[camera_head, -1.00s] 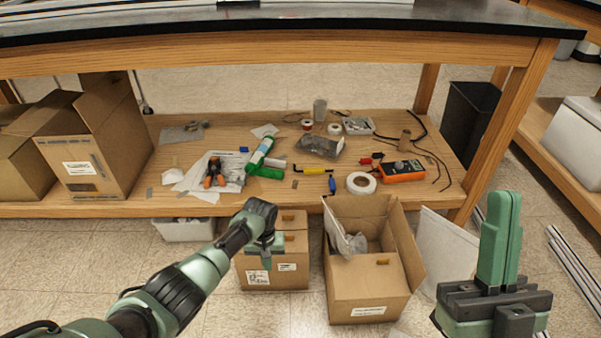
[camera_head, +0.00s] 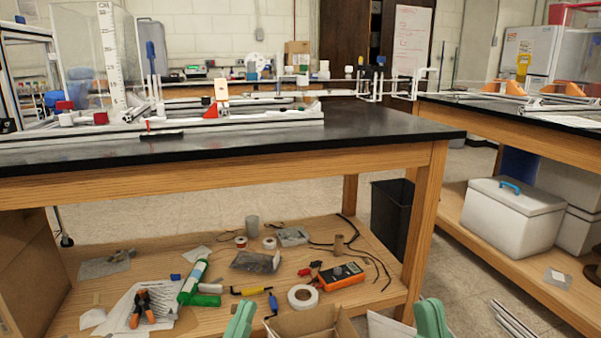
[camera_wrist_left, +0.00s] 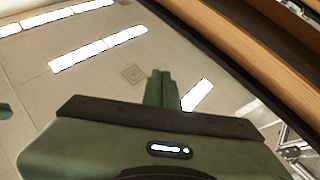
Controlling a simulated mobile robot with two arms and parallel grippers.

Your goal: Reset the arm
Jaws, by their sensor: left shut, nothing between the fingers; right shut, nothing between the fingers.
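My left gripper (camera_head: 240,320) shows as a green tip at the bottom edge of the head view, in front of the lower shelf. In the left wrist view its green fingers (camera_wrist_left: 158,88) are together with nothing between them, and pale panels with bright light strips lie beyond. My right gripper (camera_head: 432,318) is another green tip at the bottom edge, to the right, beside the table leg. It is shut and empty. The rest of both arms is out of the head view.
A black-topped wooden table (camera_head: 300,142) carries an extrusion frame (camera_head: 180,126). Its lower shelf (camera_head: 100,262) holds a multimeter (camera_head: 341,276), tape (camera_head: 302,297) and tools. An open cardboard box (camera_head: 310,322) stands below, between the grippers. A white cooler (camera_head: 512,215) sits on the right shelf.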

